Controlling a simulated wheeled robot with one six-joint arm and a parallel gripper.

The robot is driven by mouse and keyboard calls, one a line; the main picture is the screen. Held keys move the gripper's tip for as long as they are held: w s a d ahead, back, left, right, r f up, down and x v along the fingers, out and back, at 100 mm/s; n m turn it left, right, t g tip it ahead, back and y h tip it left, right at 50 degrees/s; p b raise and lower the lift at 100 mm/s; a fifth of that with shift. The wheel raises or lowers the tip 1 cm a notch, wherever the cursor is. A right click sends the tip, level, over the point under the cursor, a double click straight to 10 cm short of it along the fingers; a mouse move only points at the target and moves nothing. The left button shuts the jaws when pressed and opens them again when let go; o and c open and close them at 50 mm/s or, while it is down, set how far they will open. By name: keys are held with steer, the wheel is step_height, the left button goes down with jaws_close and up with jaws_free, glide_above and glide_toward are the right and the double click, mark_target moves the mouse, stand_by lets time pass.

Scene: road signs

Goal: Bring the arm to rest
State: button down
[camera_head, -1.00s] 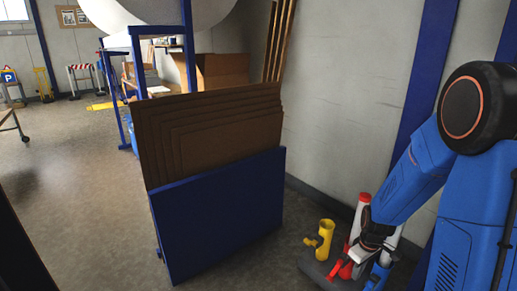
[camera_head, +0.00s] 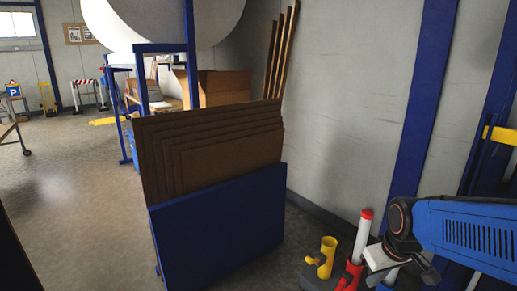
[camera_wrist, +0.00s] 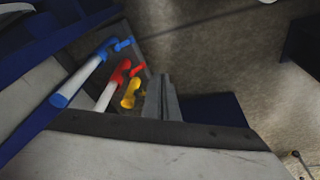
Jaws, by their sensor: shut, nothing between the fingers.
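My gripper (camera_wrist: 163,92) shows in the wrist view as two grey fingers close together with nothing between them. It is empty and apart from the wall holders. In the head view my arm reaches in from the right edge with its blue link nearly level. Its dark wrist is bent down in front of the wall, and the fingertips cannot be made out there.
A yellow holder (camera_head: 323,257), a red holder (camera_head: 350,274) with a red-capped white tube (camera_head: 361,240) and a blue holder (camera_wrist: 88,76) stand near my wrist. A blue rack (camera_head: 220,228) holds brown boards (camera_head: 220,145). Floor at left is open.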

steer(key=s+r+m, duration=0.1)
steer(key=s+r, duration=0.2)
steer(key=s, duration=0.2)
steer(key=s+a+r+m+t, duration=0.1)
steer(key=s+r, duration=0.2)
steer(key=s, duration=0.3)
steer(key=shift+a+t, duration=0.15)
steer(key=shift+t, duration=0.15)
steer(key=shift+r, duration=0.1)
